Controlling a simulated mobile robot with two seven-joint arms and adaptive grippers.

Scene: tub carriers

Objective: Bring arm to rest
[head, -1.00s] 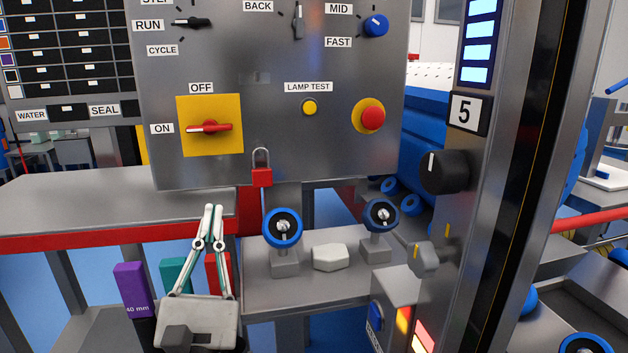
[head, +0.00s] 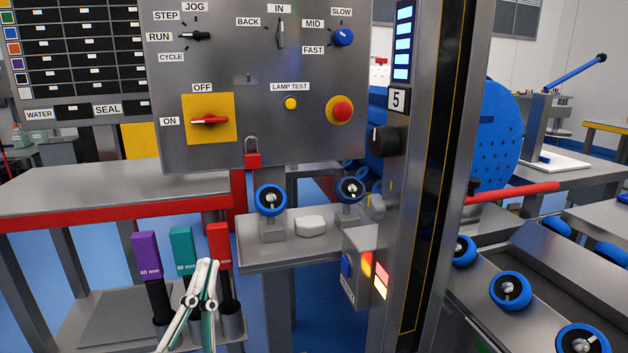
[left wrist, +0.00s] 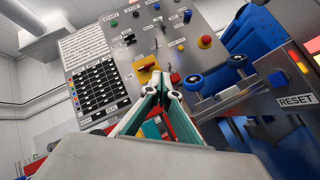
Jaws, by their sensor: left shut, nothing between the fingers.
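My left gripper (head: 206,266) is at the lower left of the head view, shut and empty, with its fingertips together. It points up in front of the coloured gauge blocks and below the control panel (head: 265,65). It touches nothing that I can make out. In the left wrist view its closed fingers (left wrist: 161,82) point toward the panel. My right gripper is not in view.
Purple (head: 146,254), teal (head: 181,250) and red (head: 218,245) blocks stand close around the left gripper. A red padlock (head: 252,160) hangs under the panel. A shelf (head: 285,252) with two blue rollers and a metal post (head: 440,190) are to the right.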

